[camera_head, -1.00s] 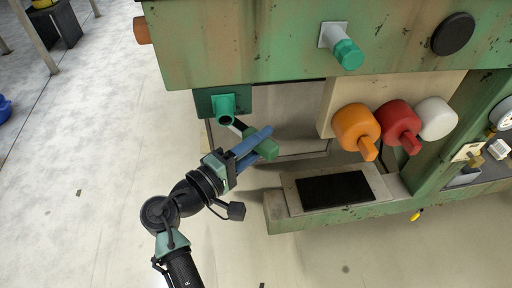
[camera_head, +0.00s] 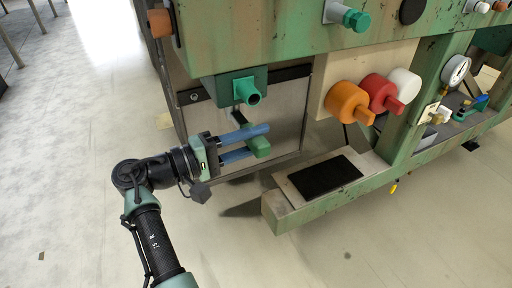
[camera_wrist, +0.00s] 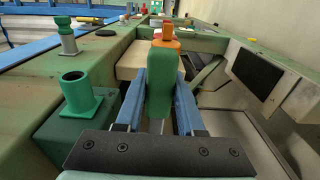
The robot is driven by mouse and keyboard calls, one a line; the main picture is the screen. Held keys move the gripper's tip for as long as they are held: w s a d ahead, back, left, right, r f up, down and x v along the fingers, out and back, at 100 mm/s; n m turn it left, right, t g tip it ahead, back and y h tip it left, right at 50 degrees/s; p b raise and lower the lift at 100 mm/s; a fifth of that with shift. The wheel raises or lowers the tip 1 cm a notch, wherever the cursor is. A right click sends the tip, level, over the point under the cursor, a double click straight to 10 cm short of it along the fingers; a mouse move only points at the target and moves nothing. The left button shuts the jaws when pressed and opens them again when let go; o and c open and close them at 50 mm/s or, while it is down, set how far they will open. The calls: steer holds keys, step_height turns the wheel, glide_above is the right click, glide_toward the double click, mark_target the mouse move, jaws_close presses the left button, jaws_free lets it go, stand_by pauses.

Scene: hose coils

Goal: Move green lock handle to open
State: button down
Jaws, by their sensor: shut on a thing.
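The green lock handle (camera_head: 259,146) sits below a green lock block with a round tube (camera_head: 247,91) on the front of the metal panel. In the wrist view the handle's green grip (camera_wrist: 161,86) stands between the two blue fingers. My gripper (camera_head: 262,141) reaches in from the left with its blue fingers on either side of the grip and is shut on it. The grip hangs below and slightly right of the tube. A dark lever between block and grip shows only in part. The green block also shows at left in the wrist view (camera_wrist: 80,97).
Orange (camera_head: 348,101), red (camera_head: 380,93) and white (camera_head: 405,82) knobs stick out to the right of the handle. A green ledge with a black pad (camera_head: 326,175) lies below them. A teal-capped bolt (camera_head: 355,19) projects above.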

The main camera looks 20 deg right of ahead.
steer(key=shift+a+g, duration=0.25)
steer(key=shift+g, duration=0.05)
steer(key=c, duration=0.5)
jaws_free()
steer(key=a, duration=1.3)
steer(key=shift+s, duration=0.3)
